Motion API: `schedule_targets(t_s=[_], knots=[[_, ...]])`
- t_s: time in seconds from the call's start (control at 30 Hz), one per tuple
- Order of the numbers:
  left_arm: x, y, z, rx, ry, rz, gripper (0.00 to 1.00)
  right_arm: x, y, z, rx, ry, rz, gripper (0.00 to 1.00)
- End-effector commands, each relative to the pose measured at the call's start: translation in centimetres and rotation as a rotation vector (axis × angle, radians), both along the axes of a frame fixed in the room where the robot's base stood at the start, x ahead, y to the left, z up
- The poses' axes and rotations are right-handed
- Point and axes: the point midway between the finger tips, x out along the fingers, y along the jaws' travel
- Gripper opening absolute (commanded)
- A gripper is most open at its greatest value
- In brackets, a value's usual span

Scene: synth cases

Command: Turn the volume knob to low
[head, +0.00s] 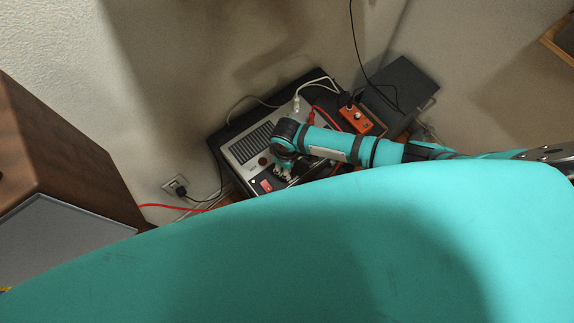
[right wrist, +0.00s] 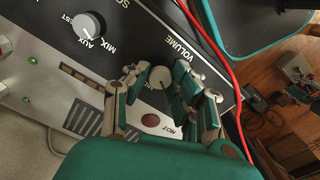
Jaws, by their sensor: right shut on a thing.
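The volume knob (right wrist: 161,77) is a small grey round knob on the dark strip of the panel, beside the printed word VOLUME in the right wrist view. My right gripper (right wrist: 157,79) has its fingers on either side of the knob and is shut on it. I cannot make out where the knob's pointer stands. In the head view my right gripper (head: 284,168) is over the front part of the silver and black audio unit (head: 243,148), and hides the knob there. My left gripper is not in view.
A larger AUX/MIX knob (right wrist: 88,27) and a dark red button (right wrist: 150,120) sit on the same panel. A red cable (right wrist: 217,55) runs close past my right gripper. An orange box (head: 357,119) stands beside the unit. A wooden cabinet (head: 60,150) is at left.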

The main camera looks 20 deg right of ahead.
Motion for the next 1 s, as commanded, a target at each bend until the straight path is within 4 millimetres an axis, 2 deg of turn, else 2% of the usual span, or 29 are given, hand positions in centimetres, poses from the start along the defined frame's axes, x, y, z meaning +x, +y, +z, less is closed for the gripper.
schedule_targets(t_s=[0.57, 0.6, 0.73, 1.0], knots=[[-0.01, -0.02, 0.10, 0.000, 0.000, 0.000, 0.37, -0.04, 0.07, -0.01, 0.001, 0.001, 0.032, 0.00], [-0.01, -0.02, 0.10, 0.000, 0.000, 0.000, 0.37, -0.04, 0.08, -0.01, 0.001, 0.001, 0.032, 0.29], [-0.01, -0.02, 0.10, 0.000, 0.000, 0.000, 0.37, -0.04, 0.06, -0.01, 0.001, 0.001, 0.031, 0.46], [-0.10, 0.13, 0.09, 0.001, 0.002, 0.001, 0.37, 0.00, 0.04, 0.04, 0.001, -0.001, 0.030, 0.47]])
